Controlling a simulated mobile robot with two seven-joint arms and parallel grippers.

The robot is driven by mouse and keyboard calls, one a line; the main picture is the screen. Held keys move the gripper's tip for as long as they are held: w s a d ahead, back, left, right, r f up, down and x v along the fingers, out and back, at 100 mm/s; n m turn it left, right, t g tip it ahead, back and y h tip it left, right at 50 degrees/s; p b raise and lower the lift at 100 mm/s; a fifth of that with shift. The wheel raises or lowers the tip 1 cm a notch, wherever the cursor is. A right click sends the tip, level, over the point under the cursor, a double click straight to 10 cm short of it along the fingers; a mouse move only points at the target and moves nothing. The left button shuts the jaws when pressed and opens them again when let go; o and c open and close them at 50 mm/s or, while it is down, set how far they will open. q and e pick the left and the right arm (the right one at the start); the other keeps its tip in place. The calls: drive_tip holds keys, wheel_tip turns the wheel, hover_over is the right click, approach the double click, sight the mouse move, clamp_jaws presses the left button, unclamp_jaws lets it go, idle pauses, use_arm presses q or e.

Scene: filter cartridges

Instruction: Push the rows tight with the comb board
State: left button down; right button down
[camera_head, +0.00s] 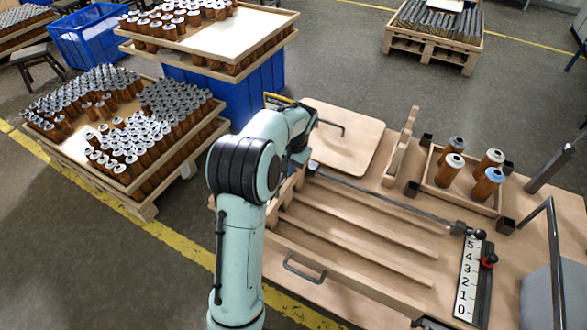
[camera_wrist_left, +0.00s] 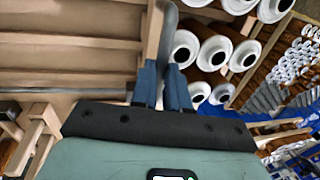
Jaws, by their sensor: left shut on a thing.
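My left gripper (camera_wrist_left: 163,72) is shut on a narrow grey piece (camera_wrist_left: 169,28) beside a wooden edge (camera_wrist_left: 152,35). What that piece belongs to is unclear. In the head view my left arm mostly hides this gripper, near the upper left corner of the wooden tray (camera_head: 350,228) with long rails. An upright notched wooden board (camera_head: 402,145) stands beyond the tray; I cannot tell whether it is the comb board. Several cartridges with white ends (camera_wrist_left: 215,54) are close to the right of the fingers in the wrist view. My right gripper is not in view.
A small box (camera_head: 484,202) holds several cartridges at the right of the table. A number scale (camera_head: 467,280) sits at the tray's right end. A flat board (camera_head: 350,135) lies behind the tray. Loaded cartridge pallets (camera_head: 130,195) stand at the left.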

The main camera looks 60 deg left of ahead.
use_arm(q)
drive_tip(key=shift+s, duration=0.1)
drive_tip(key=c, duration=1.1)
unclamp_jaws()
drive_tip(key=r, duration=0.4)
drive_tip(key=w+d+r+p, duration=0.1)
drive_tip(key=r, duration=0.3)
drive_tip(key=d+r, duration=0.1)
drive_tip(key=r, duration=0.4)
drive_tip(key=shift+w, duration=0.25)
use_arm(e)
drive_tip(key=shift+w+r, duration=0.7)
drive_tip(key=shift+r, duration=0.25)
